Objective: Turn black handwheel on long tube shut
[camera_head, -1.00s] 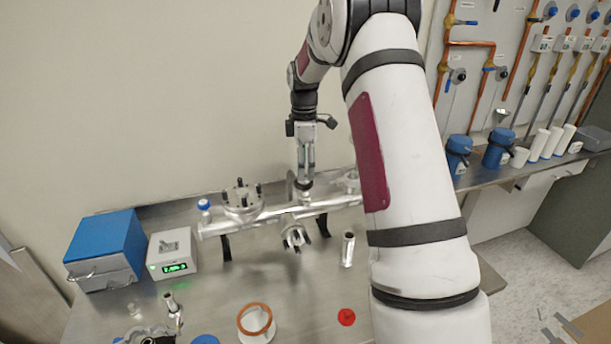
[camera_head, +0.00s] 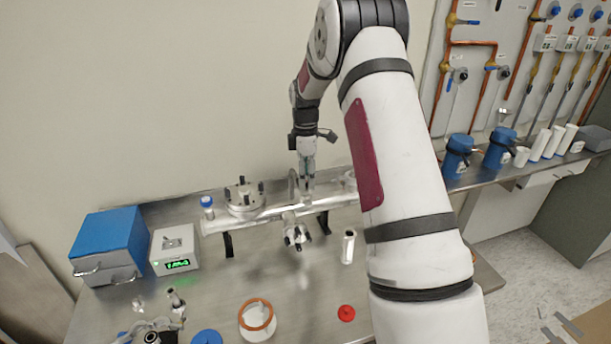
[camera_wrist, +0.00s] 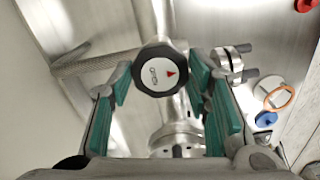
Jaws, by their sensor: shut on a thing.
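The long tube (camera_head: 270,215) is a shiny metal pipe lying across supports on the steel bench in the head view. My gripper (camera_head: 308,190) points down at its upper side, right of the middle. In the wrist view, the black handwheel (camera_wrist: 160,71) has a white face with a red mark. It sits between the green-padded fingers of my gripper (camera_wrist: 160,84), which is shut on it. In the head view the handwheel is too hidden by the gripper to make out.
A bolted flange (camera_head: 243,197) stands on the tube left of my gripper, and another port (camera_head: 297,234) faces forward. A blue box (camera_head: 108,246) and a display unit (camera_head: 174,250) stand at left.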

